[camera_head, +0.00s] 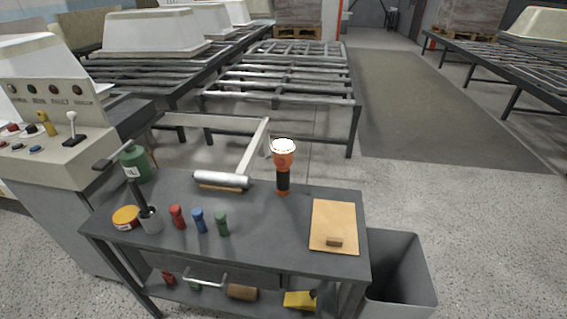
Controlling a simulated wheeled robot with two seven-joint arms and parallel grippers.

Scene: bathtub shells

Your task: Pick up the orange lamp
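The orange lamp (283,161) is a flashlight with a wide orange head, a bright white top and a black handle. It stands upright, head up, near the back edge of the dark grey workbench (270,240), right of the middle. Nothing touches it. Neither of my grippers shows in the head view.
A control console (50,130) is left, a grey bin (402,275) right.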

